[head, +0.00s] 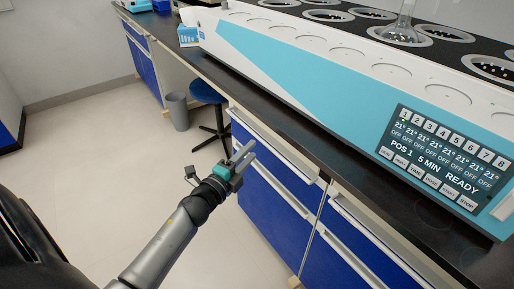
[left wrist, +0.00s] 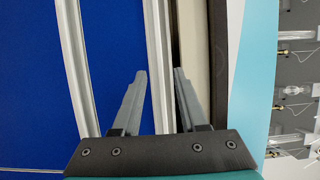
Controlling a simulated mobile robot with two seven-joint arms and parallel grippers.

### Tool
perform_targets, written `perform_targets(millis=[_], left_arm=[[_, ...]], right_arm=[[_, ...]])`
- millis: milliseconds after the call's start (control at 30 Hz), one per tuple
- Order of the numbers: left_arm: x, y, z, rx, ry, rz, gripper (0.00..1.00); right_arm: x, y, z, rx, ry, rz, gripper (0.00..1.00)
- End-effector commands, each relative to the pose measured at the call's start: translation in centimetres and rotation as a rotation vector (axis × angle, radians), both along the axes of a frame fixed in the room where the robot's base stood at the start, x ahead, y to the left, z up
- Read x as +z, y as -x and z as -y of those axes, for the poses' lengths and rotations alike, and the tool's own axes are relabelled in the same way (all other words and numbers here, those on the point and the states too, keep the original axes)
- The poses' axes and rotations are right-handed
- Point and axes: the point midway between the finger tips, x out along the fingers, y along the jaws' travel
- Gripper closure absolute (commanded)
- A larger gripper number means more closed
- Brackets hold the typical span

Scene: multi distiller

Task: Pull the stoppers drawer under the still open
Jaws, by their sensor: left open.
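The still (head: 300,75), a long white and light-blue machine with a lit panel, stands on the dark counter (head: 305,140). Below it are blue drawers with long pale rail handles; no label shows which holds stoppers. My left gripper (head: 243,155) is open in front of the upper drawer (head: 268,172) of the left column. In the left wrist view, that drawer's handle rail (left wrist: 156,50) runs between the spread fingers of my left gripper (left wrist: 157,78), with no clear contact. The drawer looks shut or nearly so. My right gripper is not in view.
A second drawer column (head: 345,240) stands to the right. A blue stool (head: 207,92) and a grey bin (head: 177,110) are beyond the drawers. Open floor (head: 110,140) lies left of the counter. A glass flask (head: 402,28) stands on the still.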

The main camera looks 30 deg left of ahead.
Motion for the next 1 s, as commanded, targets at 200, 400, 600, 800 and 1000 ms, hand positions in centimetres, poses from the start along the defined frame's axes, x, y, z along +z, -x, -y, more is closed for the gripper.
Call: perform_targets(millis=[200, 400, 600, 800, 1000], left_arm=[[-0.1, -3.0, 0.0, -0.001, 0.0, 0.0, 0.57], [-0.1, -4.2, 0.0, 0.0, 0.0, -0.001, 0.57], [0.0, -4.4, 0.0, 0.0, 0.001, -0.001, 0.57], [0.0, -4.4, 0.0, 0.0, 0.001, -0.001, 0.65], [0.0, -4.4, 0.0, 0.0, 0.001, -0.001, 0.88]], right_arm=[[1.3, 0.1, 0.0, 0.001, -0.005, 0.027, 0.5], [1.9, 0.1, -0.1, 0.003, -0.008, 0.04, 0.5], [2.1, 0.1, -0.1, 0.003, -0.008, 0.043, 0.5], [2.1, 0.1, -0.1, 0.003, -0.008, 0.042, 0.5], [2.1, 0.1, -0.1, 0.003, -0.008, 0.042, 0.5]])
